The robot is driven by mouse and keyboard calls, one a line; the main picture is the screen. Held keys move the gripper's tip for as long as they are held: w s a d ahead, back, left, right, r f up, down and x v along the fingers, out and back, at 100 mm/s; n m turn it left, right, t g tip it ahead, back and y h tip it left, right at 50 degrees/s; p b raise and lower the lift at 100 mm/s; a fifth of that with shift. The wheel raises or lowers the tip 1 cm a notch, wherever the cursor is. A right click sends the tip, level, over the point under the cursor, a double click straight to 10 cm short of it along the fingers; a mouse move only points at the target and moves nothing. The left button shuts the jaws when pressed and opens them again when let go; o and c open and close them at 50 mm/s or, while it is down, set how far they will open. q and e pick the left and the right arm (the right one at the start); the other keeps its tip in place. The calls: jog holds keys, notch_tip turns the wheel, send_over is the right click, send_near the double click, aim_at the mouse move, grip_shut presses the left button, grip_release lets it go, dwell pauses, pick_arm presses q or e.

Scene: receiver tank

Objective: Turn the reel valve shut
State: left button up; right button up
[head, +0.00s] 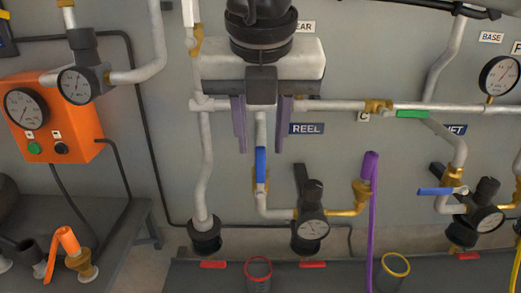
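The reel valve has a blue lever handle (261,165), which stands upright along a grey vertical pipe, left of and below the blue REEL label (306,129). A brass valve body shows partly behind it. My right gripper (262,138) comes down from the top middle, with two purple fingers spread apart and nothing between them but a view of the pipe. In the picture its fingertips reach about the top of the blue handle, one to each side. I cannot tell the depth gap or any contact. My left gripper is out of view.
A gauge (312,225) and a purple hose (371,210) are right of the handle. Another blue lever (435,191) lies level farther right, and a green lever (411,114) sits on the horizontal pipe. An orange box (62,137) stands at left. Cups stand below.

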aim_at(260, 147)
jog(key=shift+x, duration=1.8)
grip_shut()
